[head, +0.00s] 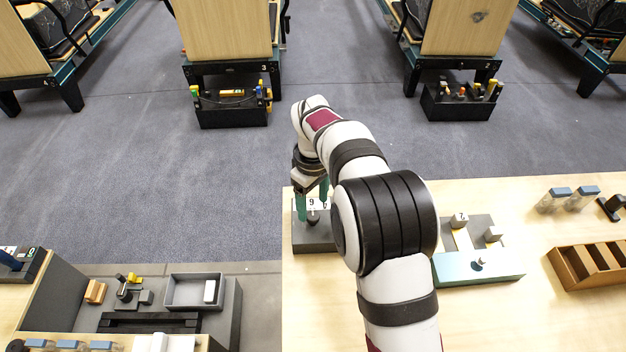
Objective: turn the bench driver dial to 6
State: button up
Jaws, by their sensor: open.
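A dark grey box (314,240) sits at the left edge of the wooden bench, with a white plate (312,203) reading 9 and a small dark knob (313,217) on it. I take this for the driver dial, but no label names it. My gripper (312,208) points down over this box with its teal fingers apart, one to the left of the 9 plate and one behind it. Whether a finger touches the knob cannot be told. My arm hides the box's right side.
A teal and grey fixture (478,268) with a block marked 7 stands right of my arm. A wooden slotted tray (590,265) and clear jars (567,200) are farther right. A grey tray (194,292) lies lower left. Bare bench lies in front of the dark box.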

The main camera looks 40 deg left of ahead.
aim_at(313, 216)
notch_tip(313, 216, up, 12)
dwell(0.4)
jog(key=d+r+m, duration=0.3)
jog(key=d+m, duration=0.2)
jog(key=d, duration=0.6)
jog(key=d+r+m, duration=0.3)
jog(key=d+m, duration=0.2)
jog(key=d, duration=0.6)
jog(key=s+d+f+m+y, duration=0.1)
jog(key=s+d+f+m, duration=0.2)
jog(key=s+d+m, duration=0.3)
jog(key=s+d+f+m, duration=0.3)
jog(key=s+d+m, duration=0.4)
jog(key=s+d, duration=0.2)
jog(key=shift+s+f+m+y, duration=0.3)
jog(key=shift+s+f+y, duration=0.1)
jog(key=shift+s, duration=0.65)
